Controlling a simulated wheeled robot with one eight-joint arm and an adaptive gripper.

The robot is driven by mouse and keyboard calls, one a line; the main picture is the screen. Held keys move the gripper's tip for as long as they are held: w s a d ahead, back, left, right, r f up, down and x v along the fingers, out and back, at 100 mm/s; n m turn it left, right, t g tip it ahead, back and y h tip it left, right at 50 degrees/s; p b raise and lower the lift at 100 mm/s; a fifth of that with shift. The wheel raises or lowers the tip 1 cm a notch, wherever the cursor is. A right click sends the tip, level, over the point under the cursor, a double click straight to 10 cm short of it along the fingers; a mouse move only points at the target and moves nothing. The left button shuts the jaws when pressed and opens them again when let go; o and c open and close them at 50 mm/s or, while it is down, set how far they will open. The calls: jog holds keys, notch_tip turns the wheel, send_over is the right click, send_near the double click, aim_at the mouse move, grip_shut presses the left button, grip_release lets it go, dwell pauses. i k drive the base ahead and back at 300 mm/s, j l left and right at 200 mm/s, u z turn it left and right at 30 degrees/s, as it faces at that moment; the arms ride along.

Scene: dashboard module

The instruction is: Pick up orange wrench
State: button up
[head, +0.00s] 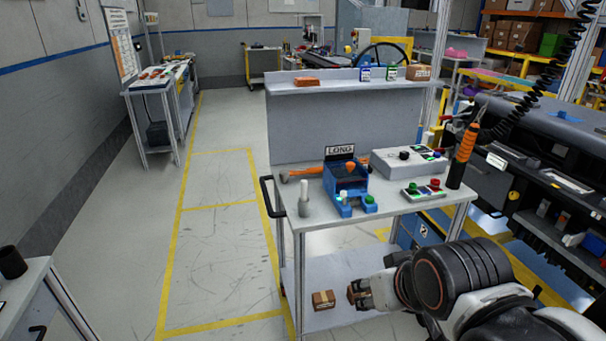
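A long, low orange tool (304,171), which looks like the orange wrench, lies at the back left of the grey cart top (290,192). Its right end passes behind a blue holder (345,183), so I cannot see its full shape. My gripper (360,293) is in the lower middle of the head view, in front of the cart and well below and right of the orange tool in the picture. It is away from the tool. Its fingers are small and partly merge with a brown box behind, so their opening is unclear.
On the cart top stand a grey cylinder (304,198), a button box (424,190), a grey control box (405,162) and an upright orange-and-black tool (463,156). A small box (323,300) sits on the lower shelf. The floor left of the cart is clear.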

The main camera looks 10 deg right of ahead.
aim_at(284, 174)
jog(key=i+u, duration=0.1)
jog(key=u, duration=0.35)
jog(key=i+l+u, duration=0.1)
jog(key=u, duration=0.35)
jog(key=i+l+u, duration=0.1)
jog(key=i+l, duration=0.15)
jog(key=i+l+u, duration=0.15)
jog(key=l, duration=0.2)
jog(key=i+l+u, duration=0.1)
jog(key=i+l, duration=0.15)
jog(key=i+l+u, duration=0.15)
jog(key=l, duration=0.3)
jog(key=i+l+u, duration=0.1)
jog(key=l, duration=0.25)
jog(key=i, duration=0.1)
